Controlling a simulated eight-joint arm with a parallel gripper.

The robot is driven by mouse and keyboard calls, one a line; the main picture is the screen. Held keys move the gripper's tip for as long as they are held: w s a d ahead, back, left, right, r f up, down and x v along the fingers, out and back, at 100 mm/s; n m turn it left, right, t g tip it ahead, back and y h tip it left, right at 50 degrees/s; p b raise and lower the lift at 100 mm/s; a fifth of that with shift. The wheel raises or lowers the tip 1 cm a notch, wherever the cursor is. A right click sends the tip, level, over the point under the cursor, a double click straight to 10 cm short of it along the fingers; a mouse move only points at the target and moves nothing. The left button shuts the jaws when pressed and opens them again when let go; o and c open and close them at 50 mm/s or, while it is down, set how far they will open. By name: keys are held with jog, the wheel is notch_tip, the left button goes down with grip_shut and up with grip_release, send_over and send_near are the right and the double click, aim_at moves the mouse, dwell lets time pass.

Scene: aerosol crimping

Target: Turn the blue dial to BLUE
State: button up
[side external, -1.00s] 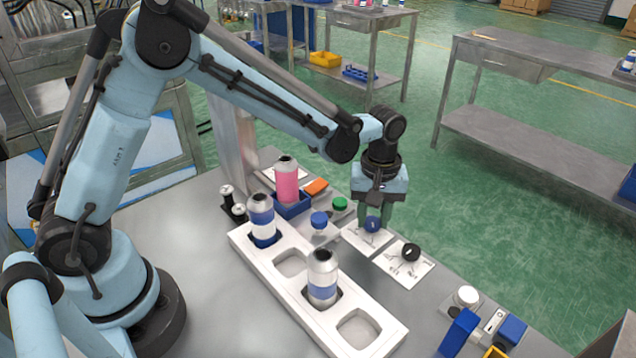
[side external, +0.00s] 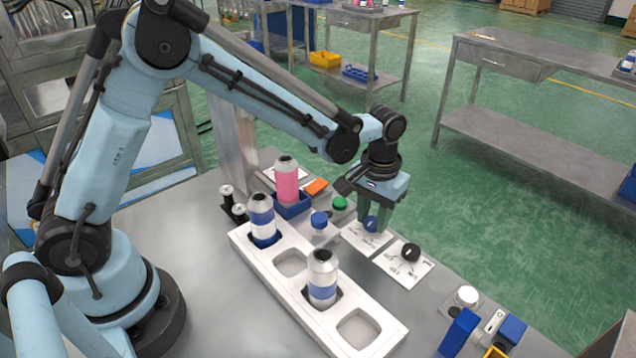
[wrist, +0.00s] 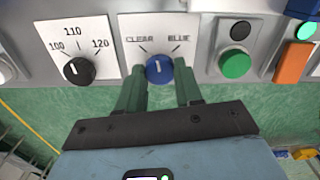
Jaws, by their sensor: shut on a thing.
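The blue dial (wrist: 159,69) sits on a white plate (wrist: 135,30) marked CLEAR at upper left and BLUE at upper right. In the wrist view its white pointer line stands close to straight up, between the two labels. My gripper (wrist: 160,76) has one green finger on each side of the dial and is shut on it. In the side view the gripper (side external: 371,221) points down over the blue dial (side external: 371,223), and the fingers partly hide it.
A black dial (wrist: 77,70) marked 100, 110, 120 is beside it. A green button (wrist: 235,64) and an orange block (wrist: 292,62) lie on the other side. A white tray (side external: 262,268) with bottles stands nearby on the bench.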

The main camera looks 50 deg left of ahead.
aim_at(372, 221)
jog(key=m, duration=0.5)
jog(key=shift+m, duration=0.3)
jog(key=m, duration=0.5)
dwell(0.4)
jog(key=o, duration=1)
jog(key=shift+o, duration=0.2)
notch_tip(372, 221, up, 12)
notch_tip(372, 221, down, 12)
dwell(0.8)
